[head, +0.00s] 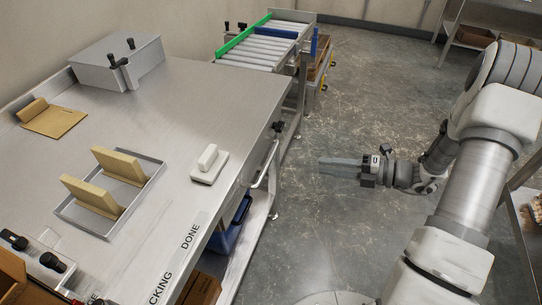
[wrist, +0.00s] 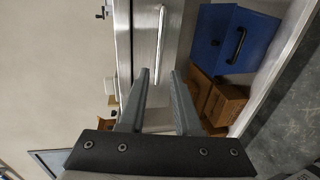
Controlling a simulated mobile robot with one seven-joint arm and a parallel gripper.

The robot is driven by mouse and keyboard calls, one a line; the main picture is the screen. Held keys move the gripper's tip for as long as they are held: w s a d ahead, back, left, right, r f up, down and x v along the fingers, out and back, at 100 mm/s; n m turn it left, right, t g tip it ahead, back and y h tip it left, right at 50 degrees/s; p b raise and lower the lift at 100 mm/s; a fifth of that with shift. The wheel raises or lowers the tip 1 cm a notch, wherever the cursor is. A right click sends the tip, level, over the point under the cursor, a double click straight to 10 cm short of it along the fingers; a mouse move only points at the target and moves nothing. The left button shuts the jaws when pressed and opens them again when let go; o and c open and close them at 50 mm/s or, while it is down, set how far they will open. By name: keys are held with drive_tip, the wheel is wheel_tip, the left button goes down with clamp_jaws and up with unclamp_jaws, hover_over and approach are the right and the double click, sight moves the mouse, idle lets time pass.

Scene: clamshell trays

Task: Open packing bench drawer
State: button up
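The packing bench (head: 215,95) is a steel table filling the left of the head view. Its drawer has a long silver bar handle (head: 264,168) on the bench's right side; the drawer looks shut. In the wrist view the handle (wrist: 160,35) runs upright in the picture on the steel drawer front (wrist: 144,50). My gripper (head: 322,164) is to the right of the handle, apart from it, with its fingers pointing left at the bench. In the wrist view my gripper (wrist: 159,72) is open and empty, and the handle lies beyond the fingertips, roughly in line with the gap.
Below the drawer, a blue case (wrist: 232,40) and brown cardboard boxes (wrist: 225,103) sit on a lower shelf. On the bench top are a grey box (head: 115,62), a tray (head: 150,190) and a white block (head: 209,165). A roller conveyor (head: 262,45) stands behind. The floor around my gripper is clear.

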sight(269, 158)
drive_tip(key=b+x, duration=0.4)
drive_tip(key=x, duration=1.3)
drive_tip(key=shift+s+a+r, duration=0.1)
drive_tip(key=shift+a, duration=0.05)
clamp_jaws()
drive_tip(key=shift+r, duration=0.1)
idle(0.6)
